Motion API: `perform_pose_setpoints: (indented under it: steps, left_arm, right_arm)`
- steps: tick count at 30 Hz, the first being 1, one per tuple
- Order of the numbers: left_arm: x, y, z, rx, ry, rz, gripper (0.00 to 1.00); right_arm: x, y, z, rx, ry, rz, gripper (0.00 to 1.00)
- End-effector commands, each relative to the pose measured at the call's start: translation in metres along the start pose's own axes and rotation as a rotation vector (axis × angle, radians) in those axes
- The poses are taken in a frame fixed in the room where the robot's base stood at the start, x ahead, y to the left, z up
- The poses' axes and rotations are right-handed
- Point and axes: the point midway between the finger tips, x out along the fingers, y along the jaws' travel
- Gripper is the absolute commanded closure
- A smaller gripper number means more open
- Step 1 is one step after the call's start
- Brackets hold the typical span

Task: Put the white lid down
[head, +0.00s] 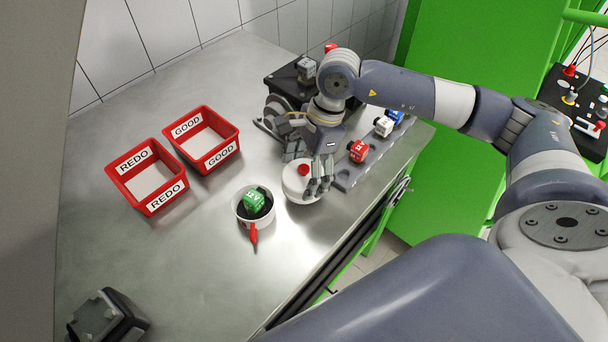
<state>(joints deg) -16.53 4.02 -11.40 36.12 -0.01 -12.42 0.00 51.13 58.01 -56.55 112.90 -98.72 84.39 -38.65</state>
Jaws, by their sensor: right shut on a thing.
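The white lid (296,182) is a round disc with a red knob (303,169) on top. My right gripper (312,182) reaches in from the right and is shut on the lid, with its fingers at the knob and the lid's right side. The lid is over the steel table just right of a white pot; I cannot tell whether it touches the table. The pot (241,212) is open, with a green pump part (254,200) in dark contents and a red handle (254,234) toward the front. My left gripper is not in view.
Two red bins, REDO (121,167) and GOOD (174,147), stand on the left. A grey rack (347,184) behind the lid holds a red part (358,151), a white part (383,126) and a blue one.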

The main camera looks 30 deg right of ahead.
Motion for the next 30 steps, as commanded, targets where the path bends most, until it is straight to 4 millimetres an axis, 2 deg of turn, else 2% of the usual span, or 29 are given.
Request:
perform_pose_setpoints:
  steps: [9, 21, 22, 24, 30]
  left_arm:
    - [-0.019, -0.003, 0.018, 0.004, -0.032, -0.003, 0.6]
    - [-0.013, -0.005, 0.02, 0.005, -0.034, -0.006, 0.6]
    - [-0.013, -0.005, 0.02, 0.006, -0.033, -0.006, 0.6]
    - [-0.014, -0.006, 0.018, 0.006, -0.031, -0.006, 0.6]
    - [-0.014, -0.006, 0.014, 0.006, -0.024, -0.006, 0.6]
  right_arm:
    - [0.031, -0.001, -0.009, 0.002, 0.0, 0.002, 0.36]
    - [0.038, -0.001, -0.011, 0.001, 0.0, 0.0, 0.36]
    - [0.038, -0.001, -0.011, 0.001, 0.0, 0.0, 0.18]
    - [0.037, -0.001, -0.011, 0.001, 0.0, 0.0, 0.02]
    - [0.036, -0.001, -0.011, 0.001, 0.0, 0.0, 0.01]
